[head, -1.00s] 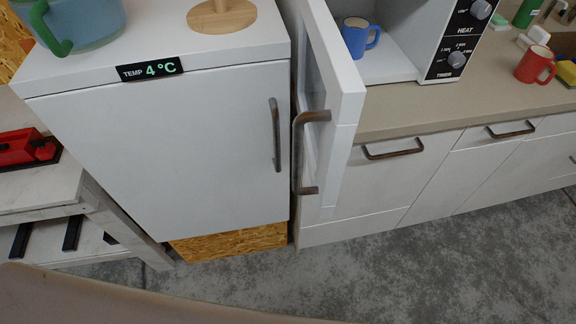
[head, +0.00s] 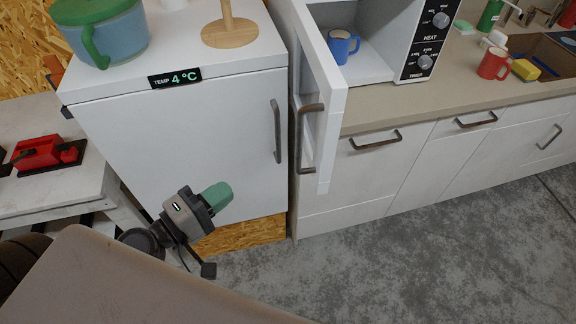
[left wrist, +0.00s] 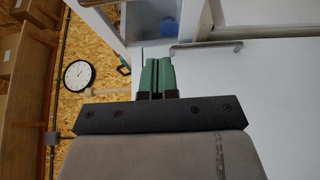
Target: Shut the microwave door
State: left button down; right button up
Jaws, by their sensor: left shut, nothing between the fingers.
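The white microwave (head: 415,45) stands on the counter with its door (head: 329,110) swung wide open toward me. The door has a brown bar handle (head: 300,140) on its outer face. A blue mug (head: 342,46) stands inside the microwave. My left gripper (head: 218,195), with green fingers, is low in front of the fridge, left of the door and apart from it. It is shut and empty; its fingers show side by side in the left wrist view (left wrist: 158,75). My right gripper is not in view.
The white fridge (head: 190,130) stands left of the open door, with a blue-green pot (head: 120,38) and a wooden stand (head: 230,33) on top. A red mug (head: 493,64) is on the counter (head: 400,98). A side table (head: 50,190) is at left. The floor (head: 400,260) ahead is clear.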

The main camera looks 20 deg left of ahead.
pick_arm(q)
jog(key=s+d+p+x, duration=0.1)
jog(key=d+p+x, duration=0.1)
jog(key=p+x, duration=0.5)
jog(key=x, duration=0.5)
jog(key=shift+w+d+p, duration=0.25)
jog(key=shift+d+p, duration=0.15)
